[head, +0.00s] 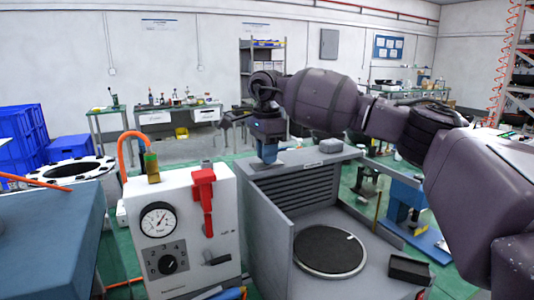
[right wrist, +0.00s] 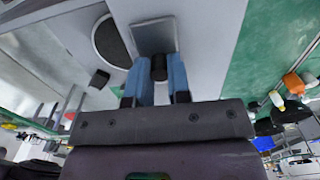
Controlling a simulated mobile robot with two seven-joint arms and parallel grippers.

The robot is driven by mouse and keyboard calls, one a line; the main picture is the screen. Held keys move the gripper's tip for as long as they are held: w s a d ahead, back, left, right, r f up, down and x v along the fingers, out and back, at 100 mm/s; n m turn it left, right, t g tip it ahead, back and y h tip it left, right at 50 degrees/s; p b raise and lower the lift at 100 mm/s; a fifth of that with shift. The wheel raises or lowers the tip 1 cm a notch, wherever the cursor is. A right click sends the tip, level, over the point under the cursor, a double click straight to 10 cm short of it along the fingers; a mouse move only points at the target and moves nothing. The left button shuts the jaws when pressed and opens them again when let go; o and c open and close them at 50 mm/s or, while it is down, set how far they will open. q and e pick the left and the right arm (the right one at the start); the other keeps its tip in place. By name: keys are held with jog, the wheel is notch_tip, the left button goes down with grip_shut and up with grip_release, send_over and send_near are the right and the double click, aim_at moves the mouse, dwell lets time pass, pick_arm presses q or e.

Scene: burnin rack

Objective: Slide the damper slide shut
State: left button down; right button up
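My right arm reaches in from the right in the head view, and its gripper (head: 268,154) points down over the top left edge of the grey louvred box (head: 262,222). In the right wrist view the blue fingers (right wrist: 158,80) stand on both sides of a short black knob (right wrist: 158,67), with no clear gap between them and it. The knob sits at the edge of a flat grey plate, which looks like the damper slide (right wrist: 153,38). In the head view the fingers hide the knob. My left gripper is not in view.
A panel with a gauge (head: 158,219), a dial (head: 166,262) and a red lever (head: 204,194) stands left of the box. A round dark plate (head: 329,250) lies inside the box's open bay. A small grey block (head: 330,146) sits on the box top.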

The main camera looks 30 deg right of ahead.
aim_at(289, 162)
grip_shut()
jog(key=shift+d, duration=0.45)
jog(key=shift+s+d+r+p, duration=0.1)
jog(key=shift+d+p, duration=0.05)
jog(key=shift+d, duration=1.25)
jog(key=shift+s+d+p, duration=0.1)
jog(key=shift+d+p, duration=0.05)
jog(key=shift+d, duration=1.2)
jog(key=o, duration=0.7)
grip_release()
jog(key=shift+d, duration=0.15)
jog(key=shift+o, duration=0.2)
notch_tip(289, 162, up, 11)
jog(key=shift+f, duration=0.2)
